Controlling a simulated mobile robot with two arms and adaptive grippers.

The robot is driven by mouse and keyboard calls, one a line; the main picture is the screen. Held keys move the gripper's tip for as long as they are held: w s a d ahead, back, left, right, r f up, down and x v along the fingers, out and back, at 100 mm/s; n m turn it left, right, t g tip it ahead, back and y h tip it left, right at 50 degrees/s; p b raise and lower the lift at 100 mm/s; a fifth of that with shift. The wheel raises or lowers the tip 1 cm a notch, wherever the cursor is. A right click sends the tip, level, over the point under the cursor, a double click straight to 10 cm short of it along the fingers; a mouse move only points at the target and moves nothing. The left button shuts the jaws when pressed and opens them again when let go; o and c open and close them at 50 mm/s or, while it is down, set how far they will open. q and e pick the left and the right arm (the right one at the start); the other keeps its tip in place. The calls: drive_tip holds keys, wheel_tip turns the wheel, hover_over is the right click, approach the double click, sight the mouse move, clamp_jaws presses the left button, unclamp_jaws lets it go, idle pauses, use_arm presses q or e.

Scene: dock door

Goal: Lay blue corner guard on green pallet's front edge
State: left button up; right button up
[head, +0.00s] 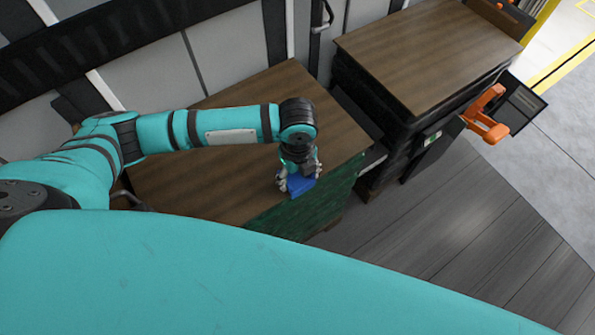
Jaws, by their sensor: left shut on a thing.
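The blue corner guard (299,187) is at the front edge of the wooden top on the green pallet (312,207). My left gripper (298,184) is above it, pointing down, and is shut on it. The fingers hide part of the guard. I cannot tell whether the guard rests on the edge or is held just above it. The green side of the pallet shows below the guard, and my own arm and body cover part of the pallet top. My right gripper is not in view.
A second stack with a brown wooden top (430,55) and black sides stands to the right, across a narrow gap. An orange part (487,118) and a dark panel (520,105) are at its right side. Grey plank floor (460,225) in front is clear. A panelled wall is behind.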

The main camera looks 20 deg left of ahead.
sight(298, 179)
use_arm(q)
drive_tip(key=o, duration=1.2)
wheel_tip(298, 179, up, 13)
drive_tip(key=shift+r, duration=0.1)
